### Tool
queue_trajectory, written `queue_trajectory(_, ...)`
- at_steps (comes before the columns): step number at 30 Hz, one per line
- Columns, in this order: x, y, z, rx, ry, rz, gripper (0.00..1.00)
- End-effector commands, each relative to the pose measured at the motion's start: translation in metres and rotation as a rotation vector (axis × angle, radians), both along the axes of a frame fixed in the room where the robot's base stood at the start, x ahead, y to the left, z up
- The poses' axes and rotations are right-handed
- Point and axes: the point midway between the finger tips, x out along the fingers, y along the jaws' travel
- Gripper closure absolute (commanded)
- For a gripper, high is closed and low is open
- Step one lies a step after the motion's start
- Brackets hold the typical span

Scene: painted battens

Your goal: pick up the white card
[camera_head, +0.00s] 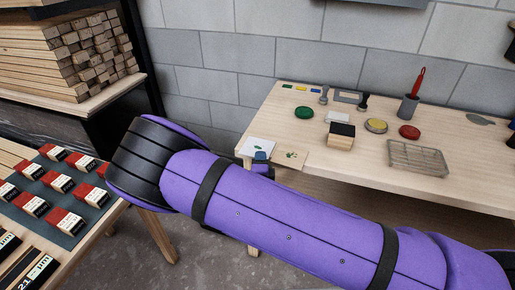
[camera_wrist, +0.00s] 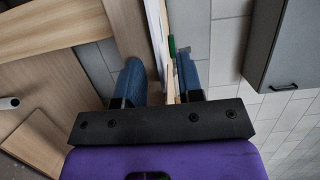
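The white card (camera_head: 257,148) lies flat at the front left corner of the pale wooden table (camera_head: 345,165). My gripper (camera_head: 263,164) is at that corner, beside the card's front edge and partly hidden by my purple arm. In the wrist view, its two blue fingers (camera_wrist: 161,84) stand apart. A white strip (camera_wrist: 157,38), seemingly the card seen nearly edge-on, reaches toward the gap beside the left finger. A thin wooden strip (camera_wrist: 170,65) shows between the fingers. I cannot tell whether either finger touches the card.
A tan piece with green marks (camera_head: 291,156) lies right of the card. Further back are a green disc (camera_head: 304,112), a dark-and-cream block (camera_head: 341,134), a yellow-topped tin (camera_head: 376,126) and a red disc (camera_head: 409,132). A wire tray (camera_head: 418,158) lies at right.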

Motion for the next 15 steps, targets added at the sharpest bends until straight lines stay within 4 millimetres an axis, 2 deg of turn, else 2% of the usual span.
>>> queue_trajectory(6, 0.0018, -0.0001, -0.0001, 0.000, 0.001, 0.000, 0.66)
queue_trajectory(7, 0.0018, -0.0001, -0.0001, 0.000, 0.001, 0.000, 0.71)
queue_trajectory(11, 0.0017, -0.0001, -0.0001, 0.000, 0.001, 0.000, 1.00)
queue_trajectory(15, 0.0016, 0.0000, -0.0001, 0.000, 0.001, 0.000, 1.00)
